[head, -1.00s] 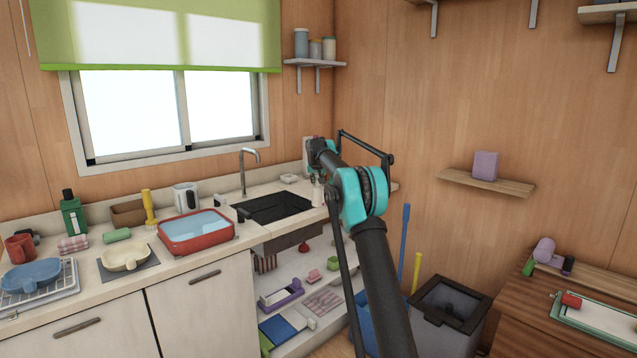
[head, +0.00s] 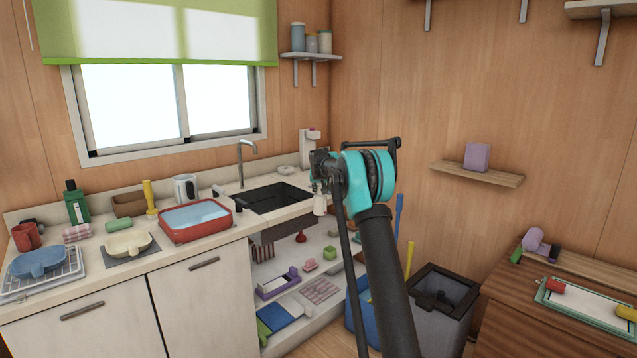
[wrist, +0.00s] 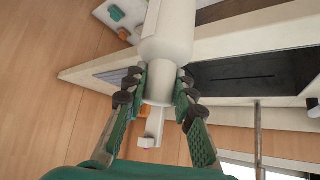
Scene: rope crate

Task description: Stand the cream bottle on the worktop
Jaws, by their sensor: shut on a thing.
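The cream bottle (head: 320,203) hangs from my gripper (head: 319,184) by the right end of the worktop (head: 275,222) in the head view. In the wrist view my gripper (wrist: 162,90) is shut on the narrow end of the bottle (wrist: 168,45), with a finger pad on each side. The bottle's wider body points to the top of that picture. The pale worktop (wrist: 220,42) shows behind it. I cannot tell the exact gap between bottle and worktop.
The dark sink (head: 265,198) is set in the worktop left of the bottle. A red tub (head: 195,236) stands further left. A white dispenser (head: 309,150) stands behind my gripper. Below is an open shelf with several items; a grey bin (head: 440,310) stands right.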

